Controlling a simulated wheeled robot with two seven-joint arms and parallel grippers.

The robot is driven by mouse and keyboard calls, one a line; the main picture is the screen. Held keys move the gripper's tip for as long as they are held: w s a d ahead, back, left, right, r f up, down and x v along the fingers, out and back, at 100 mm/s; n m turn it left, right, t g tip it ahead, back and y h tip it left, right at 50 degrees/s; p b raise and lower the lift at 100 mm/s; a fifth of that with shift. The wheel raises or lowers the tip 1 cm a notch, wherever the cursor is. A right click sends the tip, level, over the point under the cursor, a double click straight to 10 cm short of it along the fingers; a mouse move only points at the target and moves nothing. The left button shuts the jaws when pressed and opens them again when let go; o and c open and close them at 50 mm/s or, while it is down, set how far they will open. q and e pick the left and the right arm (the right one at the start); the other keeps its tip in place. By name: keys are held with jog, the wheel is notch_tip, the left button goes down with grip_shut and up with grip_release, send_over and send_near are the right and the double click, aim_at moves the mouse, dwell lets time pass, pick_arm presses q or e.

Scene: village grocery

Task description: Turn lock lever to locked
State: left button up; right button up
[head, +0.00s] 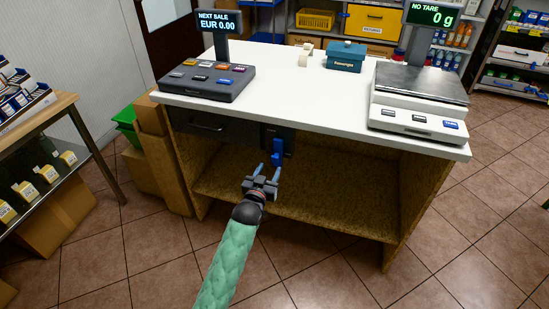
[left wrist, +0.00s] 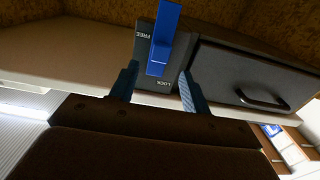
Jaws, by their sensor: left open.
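The blue lock lever (head: 277,150) sits on a dark lock plate (head: 268,133) under the counter's front edge, right of the dark drawer (head: 214,126). In the left wrist view the lever (left wrist: 165,36) stands out from the plate (left wrist: 154,84), with "FREE" printed to its left and "LOCK" below it. I cannot tell for sure which label it is set to. My left gripper (head: 269,172) is open, just in front of and below the lever. In the left wrist view its two fingers (left wrist: 157,88) stand either side of the lever's line, empty. My right gripper is not in view.
The white counter top (head: 300,82) overhangs the lever and carries a cash register (head: 206,80), a scale (head: 420,95) and a teal box (head: 346,56). An open wooden shelf (head: 300,200) lies below. Cardboard boxes (head: 150,165) stand left; tiled floor is free in front.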

aim_at(274, 159)
pick_arm(q)
jog(key=x, duration=0.7)
jog(key=shift+w+p, duration=0.1)
jog(key=shift+p, duration=0.25)
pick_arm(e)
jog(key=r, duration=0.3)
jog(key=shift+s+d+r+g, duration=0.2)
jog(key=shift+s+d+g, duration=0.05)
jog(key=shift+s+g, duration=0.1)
pick_arm(q)
grip_shut()
